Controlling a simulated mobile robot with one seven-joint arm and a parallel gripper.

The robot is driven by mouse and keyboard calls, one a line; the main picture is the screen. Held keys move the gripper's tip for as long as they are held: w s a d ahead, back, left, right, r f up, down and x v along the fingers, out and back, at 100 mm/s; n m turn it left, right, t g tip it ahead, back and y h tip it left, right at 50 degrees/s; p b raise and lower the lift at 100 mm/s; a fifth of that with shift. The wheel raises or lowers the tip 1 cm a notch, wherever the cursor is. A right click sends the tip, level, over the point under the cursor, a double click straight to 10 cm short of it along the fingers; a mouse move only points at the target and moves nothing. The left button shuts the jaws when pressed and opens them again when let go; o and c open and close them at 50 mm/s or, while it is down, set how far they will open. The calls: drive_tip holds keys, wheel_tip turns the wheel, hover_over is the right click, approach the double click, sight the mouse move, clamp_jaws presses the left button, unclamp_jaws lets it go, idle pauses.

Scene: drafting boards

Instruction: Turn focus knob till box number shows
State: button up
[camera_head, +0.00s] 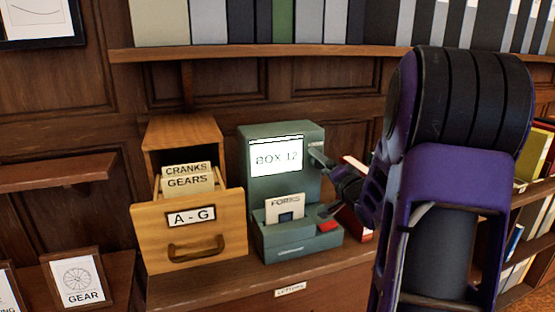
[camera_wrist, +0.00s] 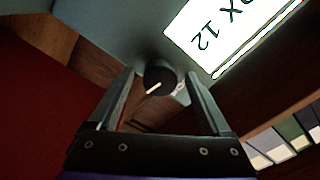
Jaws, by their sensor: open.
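A grey-green reader box (camera_head: 256,200) stands on the wooden counter. Its lit white screen (camera_head: 276,157) shows "BOX 12" in thin but readable letters; part of that text also shows in the wrist view (camera_wrist: 222,28). The dark focus knob (camera_wrist: 160,78) with a pale pointer line is on the reader's side. My gripper (camera_wrist: 158,92) is open, with one finger on either side of the knob; I cannot tell whether either finger touches it. In the head view my gripper (camera_head: 330,168) is at the reader's right side, and the knob is mostly hidden there.
A "FORKS" card (camera_head: 285,208) sits in the reader's front, beside a red button (camera_head: 328,226). An open "A - G" drawer (camera_head: 155,238) with cards is left of it. A red book (camera_head: 357,222) stands close right. A shelf of binders (camera_head: 240,52) runs above.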

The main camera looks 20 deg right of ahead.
idle(0.4)
drive_tip(key=s+p, duration=0.1)
drive_tip(key=s, duration=0.8)
drive_tip(key=shift+a, duration=0.25)
